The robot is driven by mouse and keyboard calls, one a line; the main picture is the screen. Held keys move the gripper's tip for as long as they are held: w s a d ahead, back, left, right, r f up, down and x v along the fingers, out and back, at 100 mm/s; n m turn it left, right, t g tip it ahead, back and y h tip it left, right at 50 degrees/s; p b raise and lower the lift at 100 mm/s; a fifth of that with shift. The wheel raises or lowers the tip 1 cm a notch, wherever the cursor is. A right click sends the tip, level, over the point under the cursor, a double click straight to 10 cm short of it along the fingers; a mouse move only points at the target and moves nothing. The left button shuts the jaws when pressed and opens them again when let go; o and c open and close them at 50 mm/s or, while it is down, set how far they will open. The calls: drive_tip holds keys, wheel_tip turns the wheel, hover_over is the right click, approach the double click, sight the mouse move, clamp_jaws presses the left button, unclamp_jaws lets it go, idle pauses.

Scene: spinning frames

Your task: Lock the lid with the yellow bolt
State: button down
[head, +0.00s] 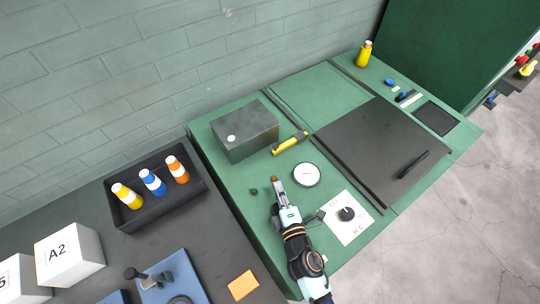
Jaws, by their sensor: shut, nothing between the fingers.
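The yellow bolt (289,143) is a bar with dark parts on the green worktop, beside the grey box and near the end of a dark rail. A dark flat panel (362,135) with a black handle (413,164) lies flat at the right and looks like the lid. It is too small to tell how the bolt and the panel relate. My gripper (276,181) is shut and empty over the green worktop, in front of the bolt and apart from it, left of a round white dial.
A grey box (245,132) stands behind the bolt. The round white dial (306,174) and a white plate with a black knob (347,214) are right of my arm. A black tray (138,217) with bottles is at left. A yellow bottle (364,54) stands at the far end.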

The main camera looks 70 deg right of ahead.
drive_tip(key=x, duration=0.9)
drive_tip(key=shift+w+d+p, duration=0.25)
drive_tip(key=shift+w+p, duration=0.05)
drive_tip(key=shift+w, duration=0.05)
drive_tip(key=d+p, duration=0.1)
drive_tip(key=d, duration=0.3)
drive_tip(key=shift+s+f, duration=0.15)
